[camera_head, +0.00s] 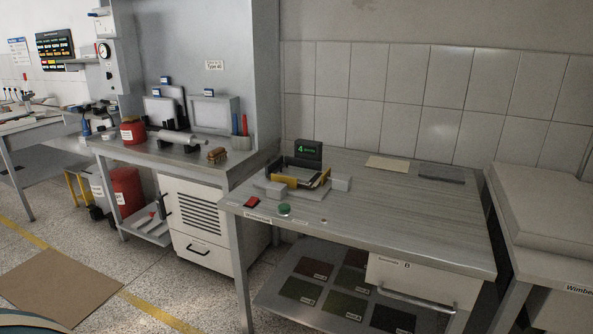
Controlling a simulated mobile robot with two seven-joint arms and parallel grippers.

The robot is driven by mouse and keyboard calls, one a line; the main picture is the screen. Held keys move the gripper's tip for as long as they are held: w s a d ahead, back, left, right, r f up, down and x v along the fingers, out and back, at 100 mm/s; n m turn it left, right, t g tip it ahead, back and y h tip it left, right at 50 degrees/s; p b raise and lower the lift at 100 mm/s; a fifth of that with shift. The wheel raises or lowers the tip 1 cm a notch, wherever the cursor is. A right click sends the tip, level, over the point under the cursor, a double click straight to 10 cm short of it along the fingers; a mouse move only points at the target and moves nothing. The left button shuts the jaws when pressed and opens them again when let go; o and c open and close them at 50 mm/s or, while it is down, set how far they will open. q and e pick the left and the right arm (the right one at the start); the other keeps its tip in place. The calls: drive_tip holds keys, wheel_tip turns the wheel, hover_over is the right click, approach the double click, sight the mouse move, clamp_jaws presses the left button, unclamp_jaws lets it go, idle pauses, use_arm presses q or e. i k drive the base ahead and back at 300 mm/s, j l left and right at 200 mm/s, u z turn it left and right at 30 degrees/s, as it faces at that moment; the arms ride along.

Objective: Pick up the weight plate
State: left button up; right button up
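Neither of my grippers shows in the head view. I cannot tell for sure which thing is the weight plate. A small press-like device (298,178) with a black and yellow frame stands on the left part of the metal table (400,211), with a dark display (308,151) showing green characters behind it. Grey blocks sit on either side of the device. A beige flat sheet (388,163) and a dark grey flat plate (441,174) lie at the table's back edge. Several dark square sheets lie on the shelf below, including a green one (343,305).
A red button (251,202) and a green button (284,209) are near the table's front left. A white drawer (412,281) hangs under the tabletop. Another bench (545,240) stands at right, a cluttered workbench (170,150) at left. The tabletop's middle and right are clear.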

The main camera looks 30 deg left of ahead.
sight(303, 174)
drive_tip(key=i+j+z, duration=0.2)
drive_tip(key=j, duration=0.85)
drive_tip(key=i+j+z, duration=0.2)
drive_tip(key=j, duration=0.85)
drive_tip(key=j+z, duration=0.2)
drive_tip(key=j, duration=0.85)
